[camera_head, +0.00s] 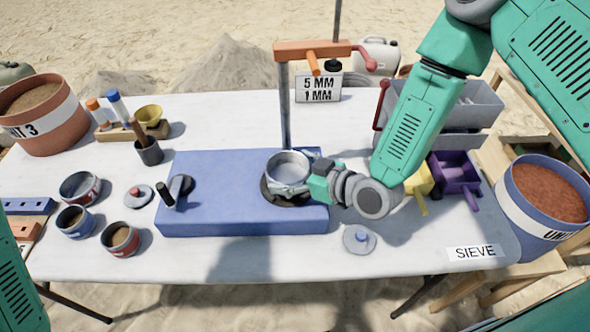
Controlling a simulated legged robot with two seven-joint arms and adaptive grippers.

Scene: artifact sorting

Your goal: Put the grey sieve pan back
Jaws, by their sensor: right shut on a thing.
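The grey sieve pan (287,160) is a round, open, light-grey pan. It is at the dark round seat (283,199) on the right part of the blue base (225,205). I cannot tell whether it rests on the seat or hangs just above it. My right gripper (303,188) reaches in from the right and is shut on the pan's near right side, hiding part of its wall. My left gripper is out of view; only a piece of my left arm shows at the lower left edge.
A post (285,105) with an orange crossbar (310,50) rises behind the pan. Lidded discs (359,239) (138,196), small banded pots (120,240) and a dark cup (149,152) stand around the base. A SIEVE label (475,252) marks the table's front right. The front middle is clear.

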